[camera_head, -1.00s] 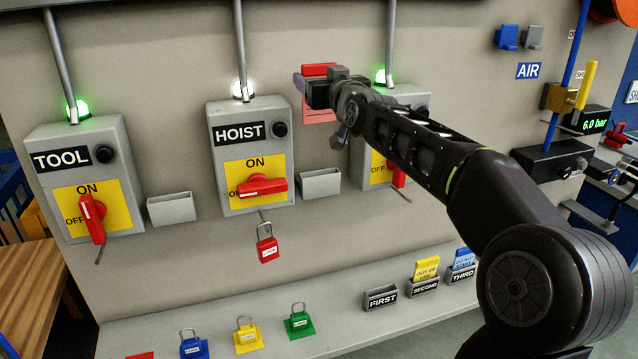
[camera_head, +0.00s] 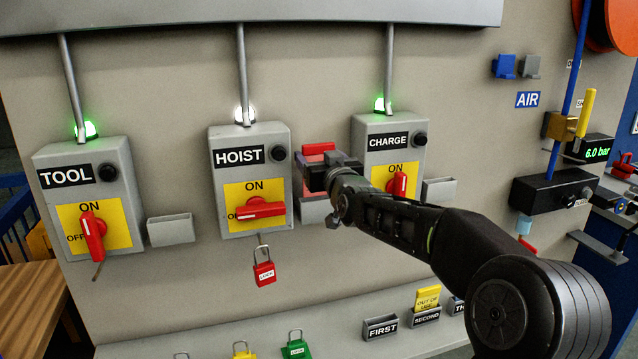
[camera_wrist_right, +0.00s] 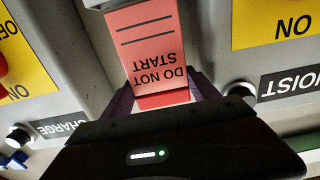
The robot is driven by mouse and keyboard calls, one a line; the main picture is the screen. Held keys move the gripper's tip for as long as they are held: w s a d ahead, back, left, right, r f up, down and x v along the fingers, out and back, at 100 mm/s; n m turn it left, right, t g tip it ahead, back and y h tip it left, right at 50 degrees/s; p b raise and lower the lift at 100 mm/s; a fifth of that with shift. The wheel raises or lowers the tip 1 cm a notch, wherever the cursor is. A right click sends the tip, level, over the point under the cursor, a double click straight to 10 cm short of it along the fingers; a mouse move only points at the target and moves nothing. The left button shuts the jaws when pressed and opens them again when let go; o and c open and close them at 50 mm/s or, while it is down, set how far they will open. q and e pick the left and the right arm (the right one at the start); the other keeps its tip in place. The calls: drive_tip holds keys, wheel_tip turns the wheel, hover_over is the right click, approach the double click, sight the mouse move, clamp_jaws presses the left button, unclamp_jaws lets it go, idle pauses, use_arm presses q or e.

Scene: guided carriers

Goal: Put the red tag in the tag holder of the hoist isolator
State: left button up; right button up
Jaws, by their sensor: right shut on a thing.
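The red tag (camera_wrist_right: 148,42), marked DO NOT START, is pinched between the fingers of my right gripper (camera_head: 318,172). Its red top edge shows above the fingers in the head view (camera_head: 319,148). The hoist isolator (camera_head: 250,165) is a grey box with a yellow plate and a red handle lying sideways. Its grey tag holder (camera_head: 314,212) is on the wall just right of the box, under my gripper and partly covered by it. In the wrist view the tag's far end meets a pale grey edge; I cannot tell whether it is inside the holder. My left gripper is out of view.
The tool isolator (camera_head: 88,180) with an empty holder (camera_head: 171,229) is to the left. The charge isolator (camera_head: 390,150) is close on the right, behind my wrist. A red padlock (camera_head: 264,272) hangs below the hoist box. A shelf (camera_head: 220,325) with locks and tag slots runs below.

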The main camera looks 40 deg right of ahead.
sight(319, 195)
wheel_tip(319, 195, down, 6)
drive_tip(key=b, duration=0.2)
drive_tip(key=shift+r+b, duration=0.2)
drive_tip(key=shift+b, duration=0.1)
drive_tip(key=shift+f, duration=0.15)
drive_tip(key=shift+f, duration=0.1)
drive_tip(key=o, duration=1.1)
drive_tip(key=shift+c, duration=0.2)
drive_tip(key=shift+s, duration=0.1)
